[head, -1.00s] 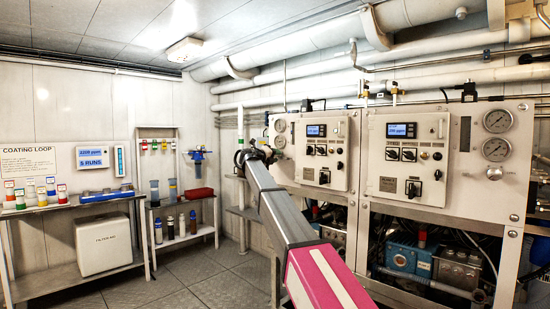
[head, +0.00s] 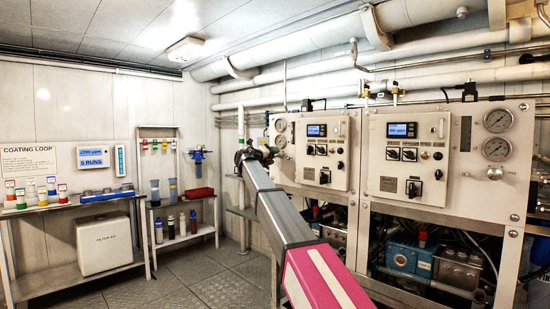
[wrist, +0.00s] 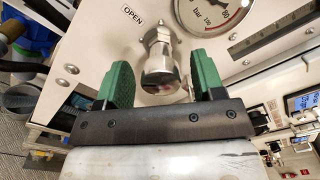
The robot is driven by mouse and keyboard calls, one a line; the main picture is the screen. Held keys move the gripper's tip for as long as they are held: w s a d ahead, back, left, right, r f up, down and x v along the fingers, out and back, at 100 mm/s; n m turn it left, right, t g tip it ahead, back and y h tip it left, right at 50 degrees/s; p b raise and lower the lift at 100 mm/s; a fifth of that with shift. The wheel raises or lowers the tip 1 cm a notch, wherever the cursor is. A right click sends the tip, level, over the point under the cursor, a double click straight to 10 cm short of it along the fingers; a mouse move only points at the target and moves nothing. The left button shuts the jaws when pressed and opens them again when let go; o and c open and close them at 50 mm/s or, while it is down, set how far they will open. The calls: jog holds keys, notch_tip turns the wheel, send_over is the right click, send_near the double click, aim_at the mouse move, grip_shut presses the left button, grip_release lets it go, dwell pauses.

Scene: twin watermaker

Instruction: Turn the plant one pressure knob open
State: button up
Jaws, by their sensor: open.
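The pressure knob (wrist: 158,58) is a bare metal cylinder on the white panel, below an OPEN label (wrist: 134,17) and beside a round bar gauge (wrist: 234,14) in the wrist view. My gripper (wrist: 163,78) has green fingers, one on each side of the knob with visible gaps. It is open, and the knob's near end lies between the fingers. In the head view my gripper (head: 268,151) is at the left edge of the left panel, just below its two gauges (head: 280,133). The knob is not clearly visible there.
The left control box (head: 320,150) has a display and switches, right of my gripper. A second similar panel (head: 408,155) with large gauges stands further right. Pumps and hoses fill the space below. A bench with sample bottles (head: 40,195) is at the left; the floor between is clear.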

jog(key=v, duration=0.9)
jog(key=s+d+f+m+g+y, duration=0.2)
jog(key=s+d+f+m, duration=0.35)
jog(key=f, duration=0.75)
jog(key=s+d+f+m+g+y, duration=0.15)
jog(key=s+d+f+m, duration=0.45)
jog(key=f, duration=0.7)
jog(key=s+d+f+m+g+y, duration=0.25)
jog(key=d+f+m, duration=0.35)
jog(key=f, duration=0.7)
jog(key=s+d+f+m+g+y, duration=0.3)
jog(key=s+f+m, duration=0.7)
jog(key=s, duration=0.5)
jog(key=s+d+f+m+g+y, duration=0.3)
jog(key=s+d+f+m, duration=0.2)
jog(key=s+f+m, duration=0.6)
jog(key=s+f, duration=0.3)
jog(key=s, duration=0.1)
jog(key=shift+f+g+y, duration=0.35)
jog(key=shift+g+y, duration=0.05)
